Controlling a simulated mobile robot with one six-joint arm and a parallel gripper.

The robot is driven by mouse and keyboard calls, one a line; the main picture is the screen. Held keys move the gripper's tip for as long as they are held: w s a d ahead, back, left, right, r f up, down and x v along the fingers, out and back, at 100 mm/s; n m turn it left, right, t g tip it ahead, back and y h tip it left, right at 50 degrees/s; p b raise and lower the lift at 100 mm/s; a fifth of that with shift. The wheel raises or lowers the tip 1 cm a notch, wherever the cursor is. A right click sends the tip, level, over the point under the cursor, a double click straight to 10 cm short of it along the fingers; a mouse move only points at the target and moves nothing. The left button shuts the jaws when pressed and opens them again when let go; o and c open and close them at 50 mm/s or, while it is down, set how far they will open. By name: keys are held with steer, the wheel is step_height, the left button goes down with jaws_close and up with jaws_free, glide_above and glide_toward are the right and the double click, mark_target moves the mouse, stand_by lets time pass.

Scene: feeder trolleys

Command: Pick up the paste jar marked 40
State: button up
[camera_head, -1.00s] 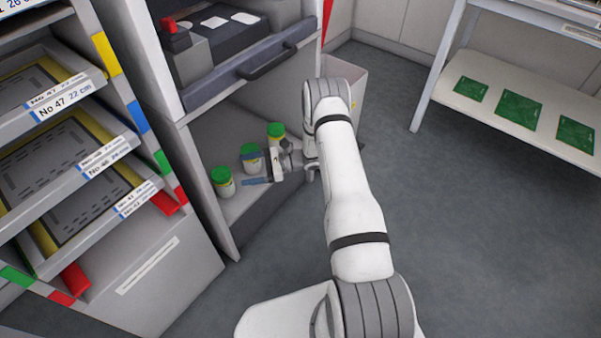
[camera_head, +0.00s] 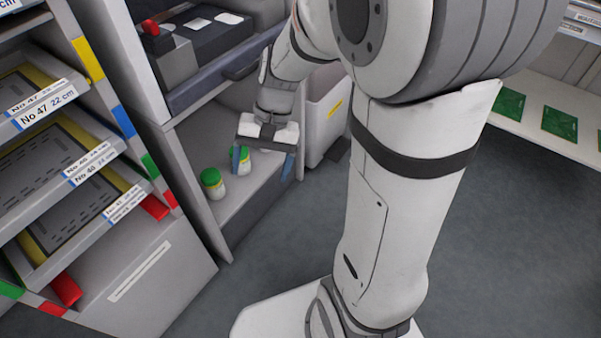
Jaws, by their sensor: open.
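Two white jars with green lids stand on the low grey shelf (camera_head: 262,190) under the machine. The nearer jar (camera_head: 213,184) is clear of my gripper. The second jar (camera_head: 244,161) shows just beside the left blue finger, partly covered by it. No marking can be read on either jar, so I cannot tell which is 40. My gripper (camera_head: 263,165) points down over the shelf, its two blue fingers spread wide, with nothing seen held. A third jar seen earlier is hidden now, where my gripper hangs in front.
A rack with labelled trays (camera_head: 70,150) stands on the left. The machine with a dark handle (camera_head: 250,62) overhangs the shelf. A white bin (camera_head: 325,120) stands right of the shelf. Green boards (camera_head: 508,103) lie on a shelf at right. The floor between is clear.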

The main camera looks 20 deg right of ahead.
steer(key=s+d+r+n+t+h, duration=0.3)
steer(key=s+d, duration=0.2)
steer(key=s, duration=0.2)
steer(key=shift+s+d+n+h, duration=0.15)
steer(key=shift+n+h, duration=0.15)
steer(key=shift+s+d+r, duration=0.1)
steer(key=shift+s+d, duration=0.05)
steer(key=shift+d, duration=0.1)
steer(key=shift+c, duration=0.2)
